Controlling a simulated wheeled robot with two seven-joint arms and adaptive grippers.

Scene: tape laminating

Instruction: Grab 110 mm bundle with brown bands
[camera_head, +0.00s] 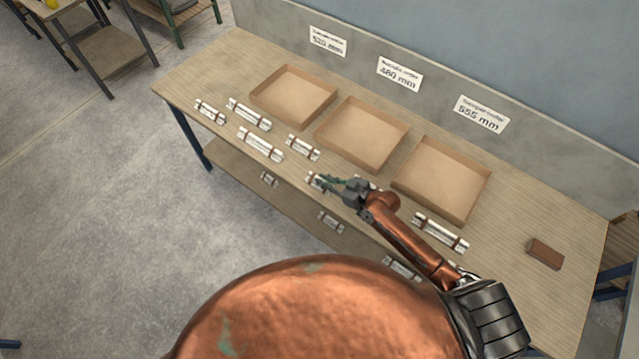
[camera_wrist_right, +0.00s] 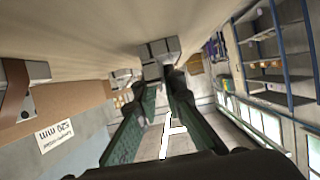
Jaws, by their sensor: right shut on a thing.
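My right gripper (camera_head: 330,182) is at the front part of the table, its fingers shut on a short white bundle (camera_head: 316,181) with a dark band. The fingers partly cover this bundle. In the right wrist view the bundle (camera_wrist_right: 158,48) shows as a pale block at the tips of the green fingers. Another short bundle with brown bands (camera_head: 303,148) lies just behind and to the left. Longer banded bundles lie at the left (camera_head: 260,145) and right (camera_head: 440,232) of the gripper. My left gripper is out of view.
Three open, empty cardboard trays stand along the back: left (camera_head: 265,94), middle (camera_head: 326,130) and right (camera_head: 404,178). A brown block (camera_head: 545,253) lies at the far right. More bundles lie on the lower shelf (camera_head: 235,170).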

